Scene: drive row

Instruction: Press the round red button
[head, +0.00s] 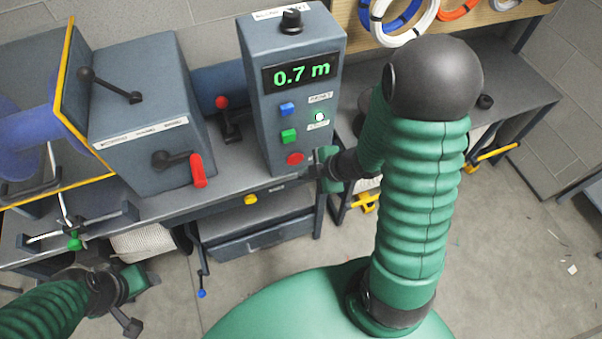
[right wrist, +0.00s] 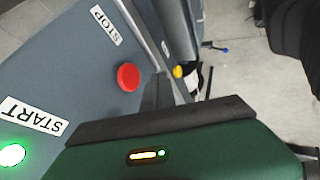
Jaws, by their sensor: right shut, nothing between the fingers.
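The round red button (head: 295,158) is low on the front of the grey control box (head: 257,100). It stands out from the panel beside a STOP label in the right wrist view (right wrist: 128,77). My right gripper (head: 309,173) is shut and empty, just right of and below the button in the head view. In the right wrist view its dark fingers (right wrist: 156,92) end close beside the button; a small gap shows in the picture, but I cannot tell the depth. My left gripper (head: 143,301) is open and empty at lower left, away from the box.
The box also carries a blue button (head: 287,109), a green button (head: 289,136), a lit START button (head: 319,117), a black knob (head: 291,21) and a display reading 0.7 m. A red-handled lever (head: 198,170) is to the left. Open floor lies before the bench.

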